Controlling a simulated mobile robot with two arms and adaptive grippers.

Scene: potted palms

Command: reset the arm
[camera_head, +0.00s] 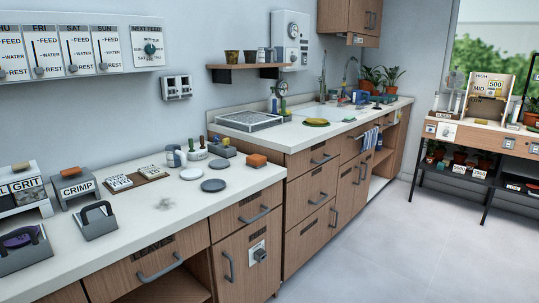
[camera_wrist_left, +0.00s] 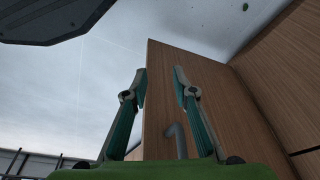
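My left gripper (camera_wrist_left: 160,80) shows in the left wrist view, its two fingers apart with nothing held between the tips. A wooden cabinet panel (camera_wrist_left: 165,100) stands behind it, and a grey hooked piece (camera_wrist_left: 176,140) shows between the finger bases. I cannot tell whether the fingers touch the panel. Neither arm nor gripper shows in the head view, and my right gripper is in no view.
In the head view, a long white counter (camera_head: 258,180) over wooden drawers carries saucers, labelled holders and small pots. A shelved table (camera_head: 465,130) with plants stands at the right. The pale floor (camera_head: 400,230) between is clear.

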